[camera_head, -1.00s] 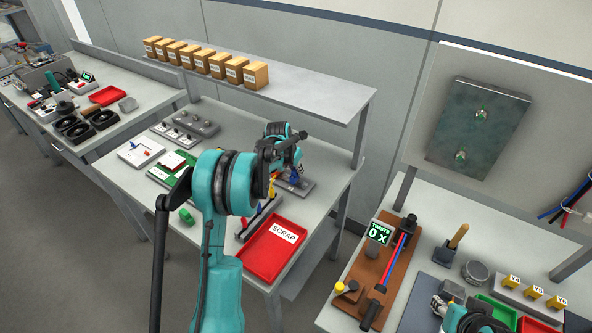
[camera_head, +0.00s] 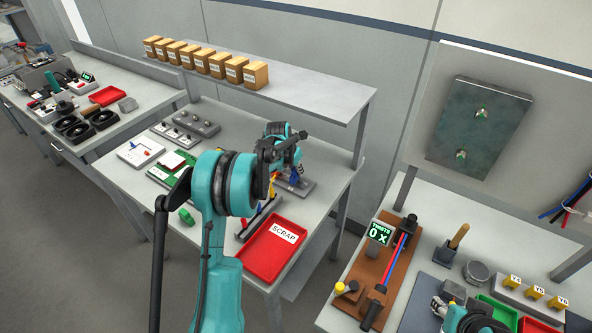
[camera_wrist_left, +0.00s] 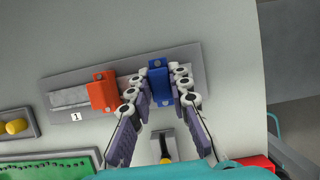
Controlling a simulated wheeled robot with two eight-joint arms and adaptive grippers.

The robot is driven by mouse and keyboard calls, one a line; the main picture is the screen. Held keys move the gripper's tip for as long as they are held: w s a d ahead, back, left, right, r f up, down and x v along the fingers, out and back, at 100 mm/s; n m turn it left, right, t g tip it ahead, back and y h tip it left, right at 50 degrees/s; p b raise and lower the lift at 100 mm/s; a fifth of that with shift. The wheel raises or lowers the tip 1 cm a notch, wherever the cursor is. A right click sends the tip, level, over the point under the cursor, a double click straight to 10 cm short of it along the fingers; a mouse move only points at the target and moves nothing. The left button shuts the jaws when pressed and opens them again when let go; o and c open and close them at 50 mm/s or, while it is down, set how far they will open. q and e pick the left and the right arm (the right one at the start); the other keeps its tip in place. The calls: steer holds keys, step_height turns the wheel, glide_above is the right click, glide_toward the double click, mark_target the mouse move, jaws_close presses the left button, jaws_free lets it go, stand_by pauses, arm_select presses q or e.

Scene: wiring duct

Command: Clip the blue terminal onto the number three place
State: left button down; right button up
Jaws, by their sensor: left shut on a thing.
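The blue terminal (camera_wrist_left: 160,84) is between the two fingertips of my left gripper (camera_wrist_left: 159,74), which is shut on it. It is over the right part of the grey rail plate (camera_wrist_left: 68,97) in the left wrist view. I cannot tell whether it touches the rail. An orange-red terminal (camera_wrist_left: 102,92) sits on the rail to its left, near a label reading 1. The number three mark is not visible.
A red SCRAP tray (camera_head: 268,255) is on the table in front of the rail. A green board (camera_head: 165,172) and a grey box with knobs (camera_head: 196,122) are to the left. A shelf with several cardboard boxes (camera_head: 218,64) stands above the table's back.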

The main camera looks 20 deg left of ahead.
arm_select(q)
steer(key=shift+f+b, duration=0.65)
steer(key=shift+f, duration=0.2)
steer(key=c, duration=1.3)
jaws_free()
steer(key=shift+c, duration=0.2)
steer(key=shift+r, duration=0.1)
steer(key=v, duration=1.1)
steer(key=shift+s+r, duration=0.2)
steer(key=shift+r, duration=0.15)
